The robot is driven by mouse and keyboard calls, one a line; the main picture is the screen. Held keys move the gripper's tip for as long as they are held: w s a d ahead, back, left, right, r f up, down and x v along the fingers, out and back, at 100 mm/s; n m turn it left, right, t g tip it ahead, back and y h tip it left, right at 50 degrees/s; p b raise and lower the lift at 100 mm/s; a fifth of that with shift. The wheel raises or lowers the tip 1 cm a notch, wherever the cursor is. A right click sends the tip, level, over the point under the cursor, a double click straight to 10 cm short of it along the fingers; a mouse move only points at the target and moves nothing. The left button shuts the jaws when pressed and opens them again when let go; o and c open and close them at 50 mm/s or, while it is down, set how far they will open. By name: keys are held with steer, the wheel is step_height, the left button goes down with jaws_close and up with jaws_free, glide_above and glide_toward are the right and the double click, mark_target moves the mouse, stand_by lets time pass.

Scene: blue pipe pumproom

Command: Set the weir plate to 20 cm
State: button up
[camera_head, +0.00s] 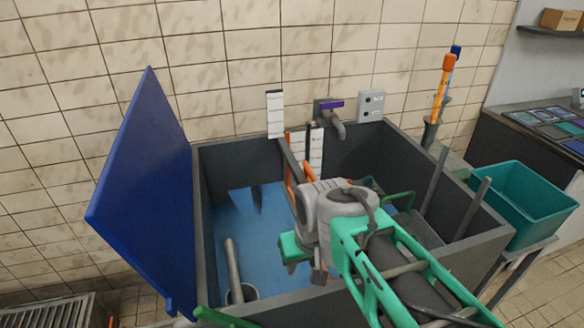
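A dark grey tank (228,158) with blue water (245,215) stands against the tiled wall. At its back wall are orange upright strips (289,172) and a slanted dark bar (291,158), which look like the weir and its guides. I cannot tell the plate's edge or height. A white marked scale (316,150) stands beside them, and another white scale (275,113) rises above the rim. Their numbers are too small to read. My arm reaches in from the lower right. My gripper (318,272) is over the tank in front of the weir; its fingers are mostly hidden by my wrist.
A blue panel (145,190) stands tilted at the tank's left side. A grey pipe (233,262) rises from the water at front left. A purple-handled tap (331,105) and a grey switch box (371,106) are behind the tank. A teal bin (520,205) stands to the right.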

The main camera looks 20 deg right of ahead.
steer(key=w+d+r+p, duration=0.25)
steer(key=w+r, duration=0.35)
steer(key=w, duration=0.6)
steer(key=t+y+p, duration=0.1)
steer(key=y+p, duration=0.1)
glide_toward(313, 174)
steer(key=f, duration=0.1)
steer(key=p+x, duration=0.1)
steer(key=x, duration=0.6)
steer(key=shift+w+a+f, duration=0.1)
steer(key=shift+w+a, duration=0.05)
steer(key=shift+w, duration=0.05)
steer(key=shift+c, duration=0.4)
jaws_close()
